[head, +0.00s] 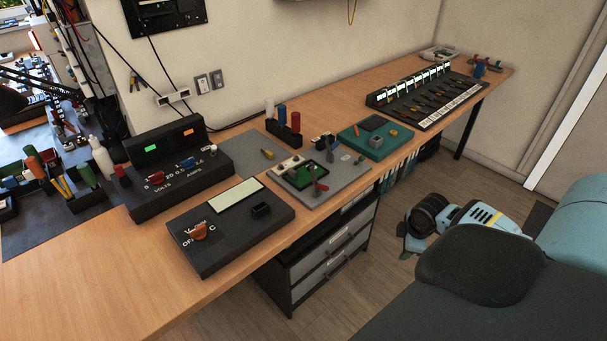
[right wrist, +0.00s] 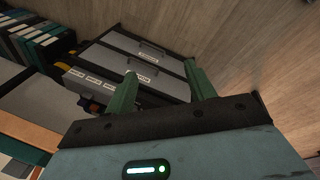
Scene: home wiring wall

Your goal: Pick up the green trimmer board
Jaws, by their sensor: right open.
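A small green board (head: 303,177), which looks like the trimmer board, lies on a grey fixture plate (head: 345,186) on the bench. A red-handled part stands at its right side and partly covers it. My right gripper (head: 404,240) is off the front of the bench, to the right of and lower than the board, well apart from it. In the right wrist view its two green fingers (right wrist: 163,88) are spread with nothing between them. The board does not show in that view. My left gripper is not in view.
A teal tray (head: 376,147) sits right of the fixture plate. A black meter box (head: 228,235) and a power supply (head: 178,172) stand left. A drawer cabinet (head: 325,258) is under the bench, and shows below my fingers in the right wrist view (right wrist: 138,62). The bench's front left is clear.

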